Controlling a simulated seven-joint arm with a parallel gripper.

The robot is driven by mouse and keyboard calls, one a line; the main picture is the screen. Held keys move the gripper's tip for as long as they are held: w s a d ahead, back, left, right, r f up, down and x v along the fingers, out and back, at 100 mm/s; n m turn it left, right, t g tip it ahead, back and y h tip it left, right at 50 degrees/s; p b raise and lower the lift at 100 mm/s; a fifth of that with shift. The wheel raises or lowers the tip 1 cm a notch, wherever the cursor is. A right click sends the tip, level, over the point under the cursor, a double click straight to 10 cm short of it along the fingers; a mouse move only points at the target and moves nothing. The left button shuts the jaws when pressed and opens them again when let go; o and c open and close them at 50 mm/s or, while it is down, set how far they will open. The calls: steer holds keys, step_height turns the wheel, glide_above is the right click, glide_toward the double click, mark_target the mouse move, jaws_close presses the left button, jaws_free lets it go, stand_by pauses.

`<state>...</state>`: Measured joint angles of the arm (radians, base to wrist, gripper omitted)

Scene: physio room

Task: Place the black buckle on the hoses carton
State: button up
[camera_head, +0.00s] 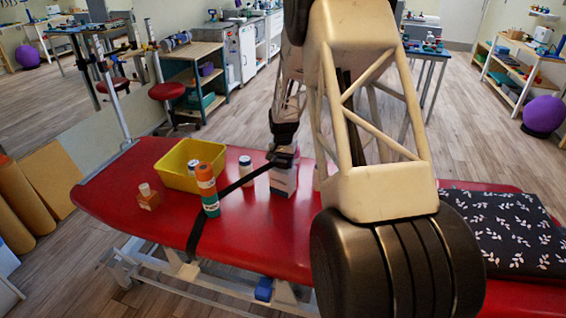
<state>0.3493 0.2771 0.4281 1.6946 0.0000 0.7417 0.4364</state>
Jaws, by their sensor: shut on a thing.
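My gripper (284,148) points down over the red treatment table and is shut on the black buckle (281,159). A black strap (236,184) runs from the buckle down to the left, behind the orange and green bottle, and over the table's front edge. A small pale carton (284,182), which looks like the hoses carton, stands upright directly below the buckle. Its top is partly hidden by the buckle and gripper. I cannot tell whether the buckle touches the carton.
On the red table (150,214) stand a yellow bin (181,158), an orange and green bottle (207,190), a small white-capped bottle (246,170) and an orange bottle (148,198). A dark leaf-patterned cloth (512,232) lies at the right. My arm hides the table's middle right.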

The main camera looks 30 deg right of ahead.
steer(key=shift+f, duration=0.1)
steer(key=o, duration=1)
steer(key=shift+c, duration=0.2)
step_height(320, 180, up, 12)
steer(key=shift+r, duration=0.1)
stand_by(0.5)
